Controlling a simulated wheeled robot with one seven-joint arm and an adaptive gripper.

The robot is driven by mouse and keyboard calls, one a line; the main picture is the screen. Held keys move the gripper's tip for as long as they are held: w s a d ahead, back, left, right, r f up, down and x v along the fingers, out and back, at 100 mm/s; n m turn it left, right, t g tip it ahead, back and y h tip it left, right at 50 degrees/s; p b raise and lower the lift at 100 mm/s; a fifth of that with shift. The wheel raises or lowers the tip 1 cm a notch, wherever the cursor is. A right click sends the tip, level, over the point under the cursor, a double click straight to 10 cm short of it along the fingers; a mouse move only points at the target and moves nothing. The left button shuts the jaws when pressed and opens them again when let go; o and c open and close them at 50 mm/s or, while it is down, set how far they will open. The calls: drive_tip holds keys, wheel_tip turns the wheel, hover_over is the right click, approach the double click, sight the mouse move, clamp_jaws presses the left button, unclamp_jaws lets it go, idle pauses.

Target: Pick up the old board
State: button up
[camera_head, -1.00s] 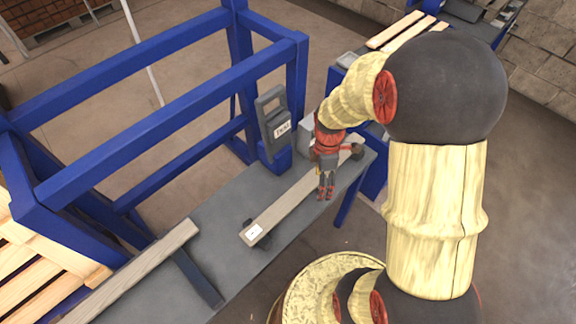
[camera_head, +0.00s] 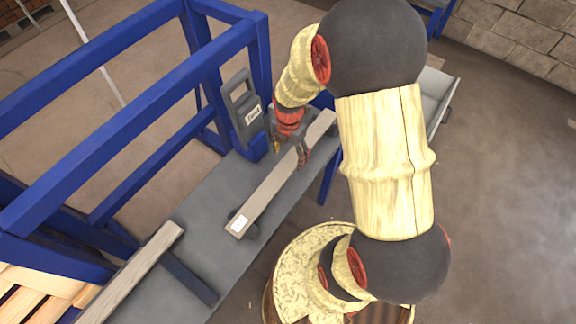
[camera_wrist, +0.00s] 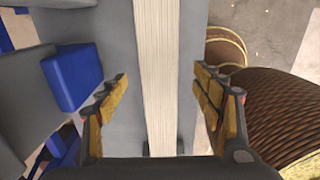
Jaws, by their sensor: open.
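A long narrow board (camera_head: 276,185) with a white label at its near end lies across dark supports on the grey bench. Its pale face runs up the middle of the wrist view (camera_wrist: 156,70). My gripper (camera_head: 290,153) is open and empty over the middle of this board. In the wrist view its two fingers (camera_wrist: 165,100) stand one on each side of the board, with gaps between. A second, greyish board (camera_head: 135,270) lies farther left on the bench, away from my gripper. I cannot tell from looks alone which one is the old board.
The grey bench (camera_head: 205,205) carries both boards. A grey device with a label (camera_head: 243,112) on a blue block stands close to the left of my gripper. Blue frame rails (camera_head: 130,125) rise behind and left. Pale pallet slats (camera_head: 35,290) are at lower left.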

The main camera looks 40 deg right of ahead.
sight(288, 164)
wheel_tip(288, 164, down, 4)
drive_tip(key=shift+a+f+b, duration=0.1)
drive_tip(key=shift+f+b, duration=0.05)
drive_tip(key=shift+b, duration=0.4)
drive_tip(key=shift+c, duration=1.1)
drive_tip(key=c, duration=1.1)
drive_tip(key=shift+c, duration=0.6)
